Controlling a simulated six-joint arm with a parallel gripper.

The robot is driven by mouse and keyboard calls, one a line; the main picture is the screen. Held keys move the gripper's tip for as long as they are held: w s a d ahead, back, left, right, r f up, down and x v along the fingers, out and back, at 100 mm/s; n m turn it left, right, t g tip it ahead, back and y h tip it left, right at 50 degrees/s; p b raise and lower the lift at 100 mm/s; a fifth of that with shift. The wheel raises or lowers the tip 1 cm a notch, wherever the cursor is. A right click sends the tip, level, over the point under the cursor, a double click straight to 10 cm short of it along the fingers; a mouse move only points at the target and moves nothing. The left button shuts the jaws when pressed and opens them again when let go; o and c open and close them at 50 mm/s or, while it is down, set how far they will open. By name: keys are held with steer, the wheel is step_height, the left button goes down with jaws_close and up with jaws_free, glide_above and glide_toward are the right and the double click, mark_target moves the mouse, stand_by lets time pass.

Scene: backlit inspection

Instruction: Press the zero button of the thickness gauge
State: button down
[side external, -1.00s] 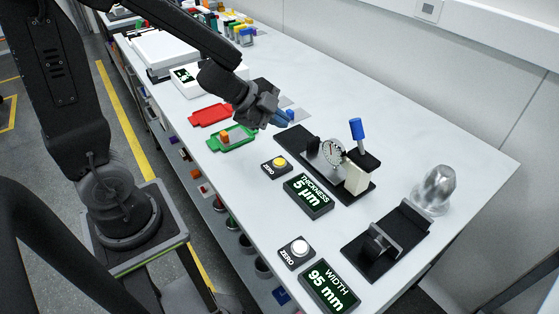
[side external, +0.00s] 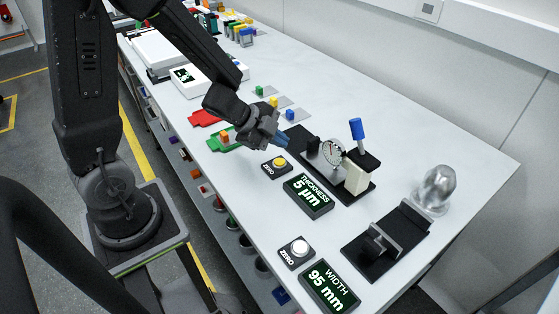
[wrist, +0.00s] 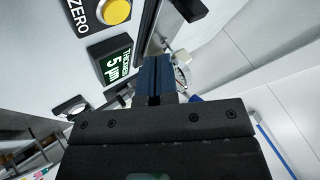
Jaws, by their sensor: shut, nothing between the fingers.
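The thickness gauge's zero button is a yellow round button (side external: 280,161) on a small black box marked ZERO, in the side view. In the wrist view the yellow button (wrist: 116,11) shows at the top, left of the fingers. The thickness display (side external: 308,196) beside it reads 5 µm. The thickness gauge (side external: 333,152) has a round dial, a blue-handled lever and a pale block under it, on a black base. My gripper (side external: 286,146) is shut and empty, with blue fingertips above and slightly beyond the yellow button, apart from it. The fingers (wrist: 158,72) show closed together in the wrist view.
A second ZERO box with a white button (side external: 299,246) and a width display (side external: 330,287) reading 95 mm stand nearer the camera.

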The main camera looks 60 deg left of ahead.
mark_target(279, 163)
steer(key=shift+f, duration=1.7)
steer(key=shift+f, duration=0.1)
stand_by(0.7)
steer(key=shift+f, duration=0.3)
steer(key=shift+f, duration=0.4)
stand_by(0.6)
steer(key=shift+r, duration=0.85)
steer(key=shift+r, duration=2.5)
